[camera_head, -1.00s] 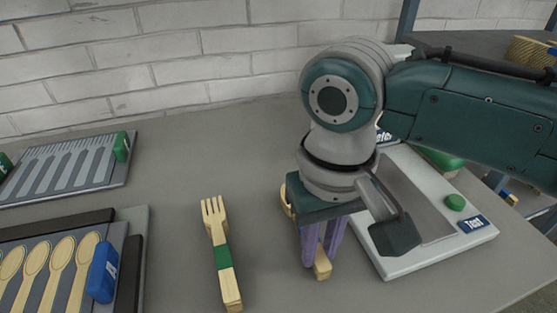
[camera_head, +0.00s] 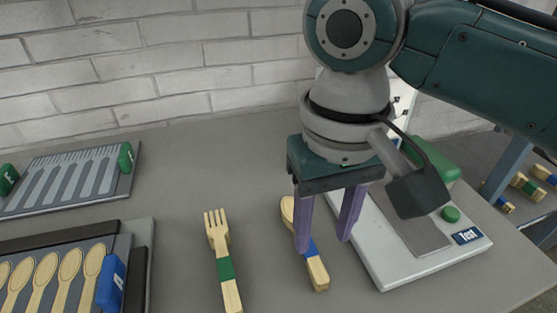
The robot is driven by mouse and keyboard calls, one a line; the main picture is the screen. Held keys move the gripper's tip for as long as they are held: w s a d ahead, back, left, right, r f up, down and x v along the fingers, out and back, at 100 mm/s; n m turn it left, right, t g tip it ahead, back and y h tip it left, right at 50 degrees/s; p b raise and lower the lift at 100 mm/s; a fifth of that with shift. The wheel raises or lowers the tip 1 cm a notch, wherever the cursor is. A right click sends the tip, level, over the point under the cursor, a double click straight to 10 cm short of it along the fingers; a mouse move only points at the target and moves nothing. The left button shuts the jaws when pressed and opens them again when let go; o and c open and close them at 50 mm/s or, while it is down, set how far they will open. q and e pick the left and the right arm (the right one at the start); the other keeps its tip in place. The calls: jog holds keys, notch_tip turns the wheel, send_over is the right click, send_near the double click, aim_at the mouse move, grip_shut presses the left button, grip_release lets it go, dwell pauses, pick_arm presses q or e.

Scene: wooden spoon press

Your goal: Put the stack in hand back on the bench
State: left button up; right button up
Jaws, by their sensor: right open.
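A stack of wooden spoons with a blue band (camera_head: 316,262) lies on the grey bench (camera_head: 180,200), bowl end toward the wall. My right gripper (camera_head: 325,245) is above it, with purple fingers spread apart. The left finger hides part of the stack; the right finger stands clear of it. A stack of wooden forks with a green band (camera_head: 224,268) lies on the bench to the left, apart from the gripper. My left gripper is not in view.
A white scale-like device with a green button (camera_head: 451,214) and a "Test" label stands at right. A fork tray (camera_head: 66,178) and a spoon tray (camera_head: 138,232) lie at left. A shelf with banded stacks (camera_head: 525,186) is at far right. A brick wall closes the back.

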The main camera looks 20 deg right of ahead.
notch_tip(320, 180, up, 5)
jog(key=s+a+f+n+t+y, duration=0.1)
jog(key=s+a+f+n+y, duration=0.2)
jog(key=s, duration=0.4)
jog(key=s+d+f+m+t+h, duration=0.1)
jog(key=s+d+t+h, duration=0.1)
jog(key=s+d, duration=0.6)
jog(key=shift+d+t+h+p, duration=0.3)
jog(key=shift+d+h+p, duration=0.15)
jog(key=shift+d, duration=0.45)
jog(key=shift+s, duration=0.1)
